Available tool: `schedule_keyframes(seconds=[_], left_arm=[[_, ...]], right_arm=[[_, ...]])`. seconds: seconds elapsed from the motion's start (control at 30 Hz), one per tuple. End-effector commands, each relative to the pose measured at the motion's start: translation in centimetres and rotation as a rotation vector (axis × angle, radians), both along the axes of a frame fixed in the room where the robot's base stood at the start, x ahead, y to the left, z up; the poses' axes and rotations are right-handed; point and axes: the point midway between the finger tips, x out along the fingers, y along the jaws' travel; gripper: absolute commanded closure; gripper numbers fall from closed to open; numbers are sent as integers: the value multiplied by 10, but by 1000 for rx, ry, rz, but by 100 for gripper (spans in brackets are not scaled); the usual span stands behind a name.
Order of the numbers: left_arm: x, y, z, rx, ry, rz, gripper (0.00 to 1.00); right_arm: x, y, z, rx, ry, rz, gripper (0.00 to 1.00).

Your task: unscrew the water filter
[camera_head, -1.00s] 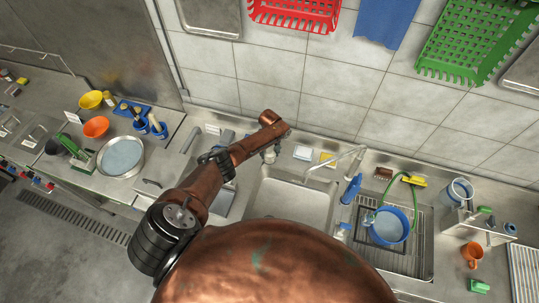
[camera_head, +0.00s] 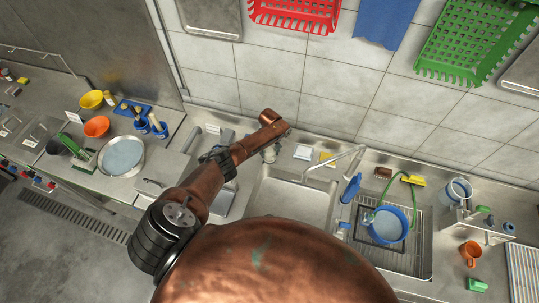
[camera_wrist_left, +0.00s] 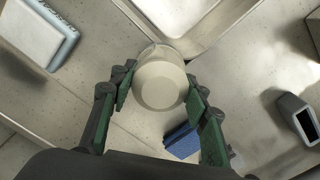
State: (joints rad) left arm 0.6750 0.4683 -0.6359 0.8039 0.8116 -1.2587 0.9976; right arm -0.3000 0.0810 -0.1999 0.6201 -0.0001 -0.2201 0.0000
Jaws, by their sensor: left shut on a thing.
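The water filter is a round, pale grey canister (camera_wrist_left: 160,86) in the middle of the left wrist view, seen end-on. My left gripper (camera_wrist_left: 159,80) is shut on it, with one green-padded finger at each side. In the head view the filter (camera_head: 269,155) is a small pale shape at the back left corner of the sink, below the end of my copper left arm. The fingers are largely hidden by the arm there. My right gripper is not in view.
The sink basin (camera_head: 292,203) lies just right of the filter, with a tap (camera_head: 335,164) behind it. A blue pot (camera_head: 388,226) stands on the drainer at right. A blue block (camera_wrist_left: 182,140) and a grey hollow holder (camera_wrist_left: 296,118) lie near the gripper.

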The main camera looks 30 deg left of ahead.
Motion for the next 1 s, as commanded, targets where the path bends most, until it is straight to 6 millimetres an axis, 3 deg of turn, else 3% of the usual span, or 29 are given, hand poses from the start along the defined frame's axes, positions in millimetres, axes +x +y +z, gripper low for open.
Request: schedule_keyframes(seconds=[0.6,1.0], left_arm=[[0,0,8,0,-1,-1,88],[0,0,25,0,-1,0,88]], right_arm=[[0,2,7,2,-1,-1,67],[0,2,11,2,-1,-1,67]])
